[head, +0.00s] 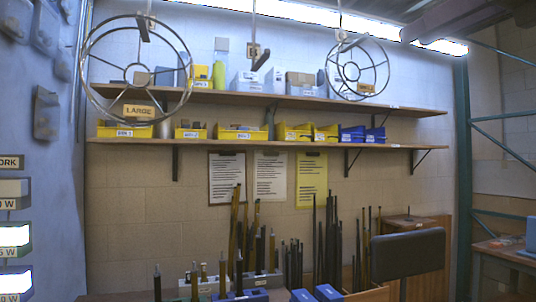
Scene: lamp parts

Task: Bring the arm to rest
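I make out neither of my grippers in the head view, and no part that I can be sure is my arm. A large round wire lampshade frame (188,75) hangs at the upper left with a tag reading LARGE (139,111). A smaller wire frame (387,70) hangs right of the middle. Several dark and brass-coloured rods (315,240) stand upright at the bottom middle, some in a grey rack (205,290) and a blue rack (240,296).
Two wall shelves (300,101) hold bottles, yellow bins (135,131) and blue bins (352,134). Three sheets (270,180) hang below. A dark padded slab (408,253) stands at lower right, before a wooden cabinet (395,222). A green metal frame (462,170) stands right.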

